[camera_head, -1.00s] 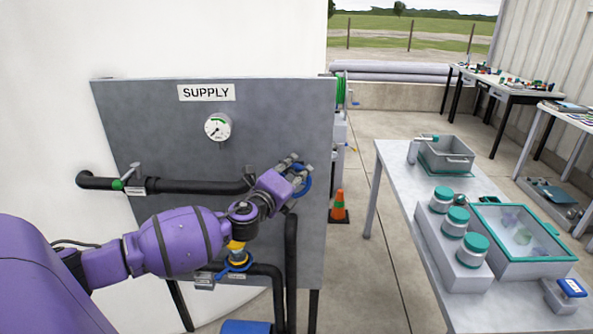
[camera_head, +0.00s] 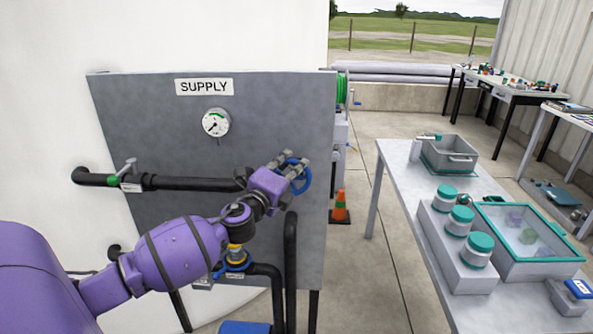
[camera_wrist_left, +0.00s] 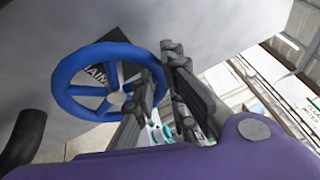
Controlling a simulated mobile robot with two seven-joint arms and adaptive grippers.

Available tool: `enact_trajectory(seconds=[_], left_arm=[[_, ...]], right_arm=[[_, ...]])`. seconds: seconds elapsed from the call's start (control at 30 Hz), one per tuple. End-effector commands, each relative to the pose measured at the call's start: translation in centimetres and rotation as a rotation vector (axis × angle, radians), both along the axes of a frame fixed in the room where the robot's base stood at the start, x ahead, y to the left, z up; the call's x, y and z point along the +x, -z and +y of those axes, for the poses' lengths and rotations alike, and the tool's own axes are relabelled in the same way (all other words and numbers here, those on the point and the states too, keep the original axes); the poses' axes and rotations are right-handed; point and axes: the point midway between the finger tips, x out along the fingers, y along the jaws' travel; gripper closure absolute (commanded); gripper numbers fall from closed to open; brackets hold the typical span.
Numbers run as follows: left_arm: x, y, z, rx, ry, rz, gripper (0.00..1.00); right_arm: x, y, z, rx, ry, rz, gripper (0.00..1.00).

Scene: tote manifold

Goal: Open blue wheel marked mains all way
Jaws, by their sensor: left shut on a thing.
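The blue wheel (camera_head: 307,178) is on the right side of the grey supply panel, partly hidden behind my left gripper (camera_head: 291,162). In the left wrist view the blue wheel (camera_wrist_left: 60,88) shows its round rim, spokes and pale hub. A dark plate behind the spokes carries white letters, partly covered, that read like "MAIN". My left gripper (camera_wrist_left: 162,80) is shut on the right part of the rim, one finger on each side of it. My right gripper is in neither view.
The panel (camera_head: 150,110) carries a "SUPPLY" sign, a gauge (camera_head: 216,123), black pipes and a green-marked lever valve (camera_head: 127,174). A yellow fitting (camera_head: 235,254) sits below my left wrist. A bench (camera_head: 398,190) with jars and boxes stands right, beyond an orange cone (camera_head: 340,208).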

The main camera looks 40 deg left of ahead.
Motion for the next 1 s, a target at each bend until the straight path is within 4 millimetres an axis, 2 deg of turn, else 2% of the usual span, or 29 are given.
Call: enact_trajectory(seconds=[0.03, 0.43, 0.47, 0.5, 0.83, 1.0], left_arm=[[-0.1, 0.8, -0.1, -0.027, 0.004, -0.008, 1.0], [-0.3, 0.2, 0.1, -0.055, 0.005, -0.03, 1.0], [-0.3, 0.2, 0.1, -0.055, 0.005, -0.03, 0.84], [-0.3, 0.2, 0.1, -0.055, 0.005, -0.03, 0.82], [-0.4, 0.1, 0.2, -0.052, 0.003, -0.031, 0.82], [-2.4, 0.4, -0.1, -0.054, 0.003, -0.029, 0.82]], right_arm=[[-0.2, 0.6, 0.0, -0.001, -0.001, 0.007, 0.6], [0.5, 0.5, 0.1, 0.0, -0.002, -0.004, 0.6], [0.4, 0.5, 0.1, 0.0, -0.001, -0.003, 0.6], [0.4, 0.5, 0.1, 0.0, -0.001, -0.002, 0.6], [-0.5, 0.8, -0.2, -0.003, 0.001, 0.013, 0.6], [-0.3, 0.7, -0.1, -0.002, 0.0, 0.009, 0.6]])
